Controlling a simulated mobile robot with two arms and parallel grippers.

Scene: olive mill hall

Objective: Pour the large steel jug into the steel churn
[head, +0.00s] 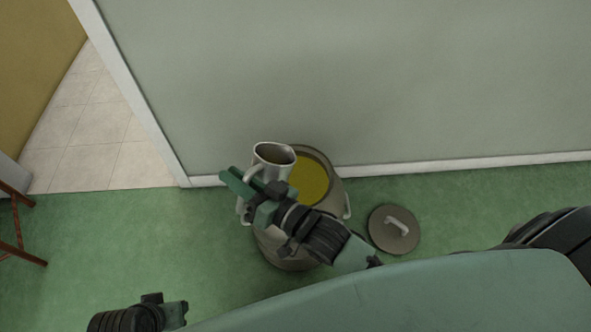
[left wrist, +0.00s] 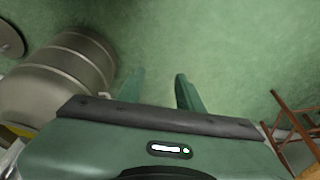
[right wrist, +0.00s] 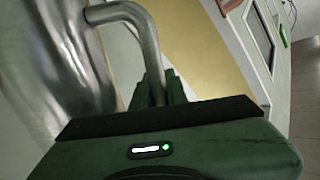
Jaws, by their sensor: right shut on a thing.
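The large steel jug (head: 274,153) is held up at the left side of the steel churn's mouth in the head view. My right gripper (head: 237,188) is shut on its handle. The right wrist view shows the jug body (right wrist: 45,60) and the handle (right wrist: 128,14) running between the fingers (right wrist: 160,88). I cannot tell how far the jug tilts or what is in it. The churn (head: 337,184) stands open on the floor with yellow liquid (head: 309,180) inside. My left gripper (head: 178,312) is low at the left; in its wrist view the fingers (left wrist: 158,90) are apart and empty.
A round grey lid (head: 393,229) with a handle lies on the green floor right of the churn. A pale wall (head: 400,80) rises close behind. A wooden stool or chair (head: 20,225) stands at the far left, near a doorway. The floor between is clear.

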